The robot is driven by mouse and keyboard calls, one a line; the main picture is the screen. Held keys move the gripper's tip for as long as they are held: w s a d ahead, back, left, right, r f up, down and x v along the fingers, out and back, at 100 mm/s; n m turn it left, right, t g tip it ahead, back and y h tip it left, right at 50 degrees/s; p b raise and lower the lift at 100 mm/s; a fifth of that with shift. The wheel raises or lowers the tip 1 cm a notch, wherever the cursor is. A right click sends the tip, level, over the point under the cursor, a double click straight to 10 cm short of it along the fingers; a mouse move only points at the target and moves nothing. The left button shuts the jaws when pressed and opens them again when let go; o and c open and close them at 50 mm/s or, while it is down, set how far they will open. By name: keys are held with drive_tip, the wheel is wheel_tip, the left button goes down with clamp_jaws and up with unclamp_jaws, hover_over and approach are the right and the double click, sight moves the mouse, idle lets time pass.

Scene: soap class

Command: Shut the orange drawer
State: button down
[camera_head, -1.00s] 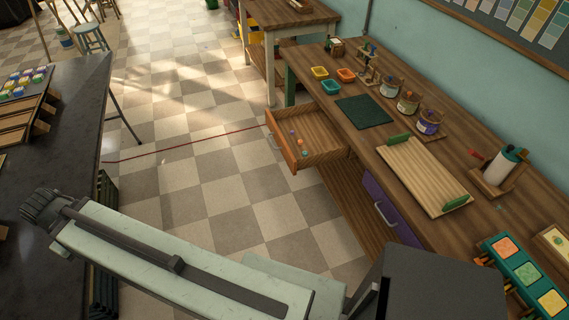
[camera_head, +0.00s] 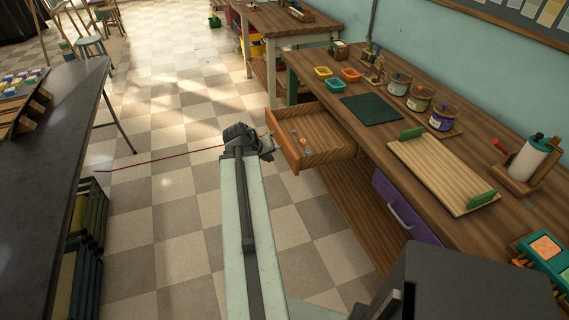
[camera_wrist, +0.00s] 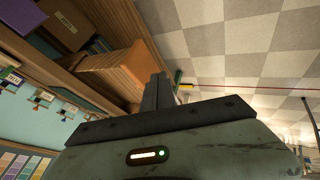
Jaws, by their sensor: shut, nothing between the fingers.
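The orange drawer (camera_head: 285,150) stands open from the left side of the wooden workbench, with a few small coloured items lying inside it. My gripper (camera_head: 268,146) is shut and empty, just outside the drawer's front panel. My wrist hides most of the drawer handle in the head view. In the wrist view, the shut fingers (camera_wrist: 158,92) are close beside the orange front panel (camera_wrist: 118,66). I cannot tell whether they touch it.
The workbench (camera_head: 375,140) carries trays, jars and a wooden board. A purple drawer (camera_head: 405,208) sits below its top, nearer me. A dark table (camera_head: 50,140) stands at the left. The checkered floor between is clear apart from a thin red line (camera_head: 165,159).

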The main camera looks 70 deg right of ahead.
drive_tip(key=b, duration=0.9)
approach(291, 164)
wheel_tip(291, 164, down, 5)
drive_tip(key=w, duration=0.3)
drive_tip(key=shift+s+d+r+p, duration=0.3)
drive_tip(key=shift+s+d+p, duration=0.1)
drive_tip(key=shift+s+d, duration=0.4)
drive_tip(key=shift+s+d+r+p, duration=0.3)
drive_tip(key=shift+s+d, duration=0.3)
drive_tip(key=shift+s, duration=0.3)
